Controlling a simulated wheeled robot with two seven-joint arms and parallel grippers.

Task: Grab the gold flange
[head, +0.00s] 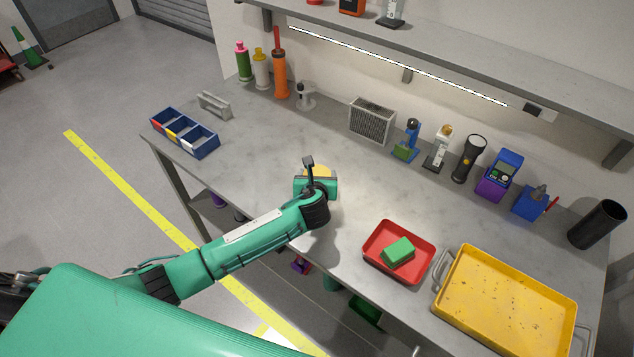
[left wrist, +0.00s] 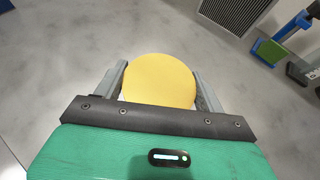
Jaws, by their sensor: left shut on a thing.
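The gold flange (left wrist: 160,80) is a round yellow-gold disc. In the left wrist view it sits between the two grey fingers of my left gripper (left wrist: 160,85), which is shut on it. In the head view only a sliver of the flange (head: 319,170) shows behind my left gripper (head: 318,178), over the middle of the grey workbench (head: 270,150). Whether the flange touches the bench cannot be told. My right gripper is not in view.
A red tray (head: 378,267) with a green block (head: 398,251) and a yellow tray (head: 510,300) lie to the right. A blue divided bin (head: 206,152) stands at the left. Tools and bottles line the back, including a grey vented box (head: 371,121). The bench around my gripper is clear.

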